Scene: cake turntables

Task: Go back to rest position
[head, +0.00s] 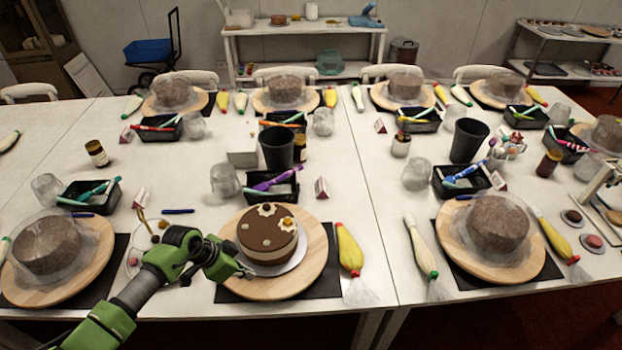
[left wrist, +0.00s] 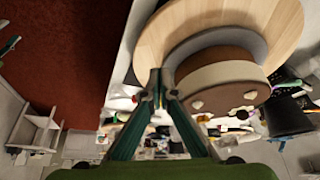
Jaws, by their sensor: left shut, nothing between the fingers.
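My left gripper (head: 240,270) is shut and empty in the head view. Its tip is over the left part of the round wooden turntable (head: 313,262), just left of a decorated chocolate cake (head: 268,242). In the left wrist view the closed fingers (left wrist: 158,78) point toward the cake (left wrist: 222,88) and the wooden turntable (left wrist: 278,18). The cake has a dark top, a lighter lower band and cream and yellow flower decorations, and stands on a pale board. I cannot tell if the gripper touches the board. My right gripper is not in view.
Cakes under clear covers stand on turntables to the left (head: 46,246) and right (head: 497,222). A yellow piping bag (head: 349,252) lies right of the cake. A black tool tray (head: 270,188) and a dark cup (head: 277,148) stand behind it. The table front edge is close.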

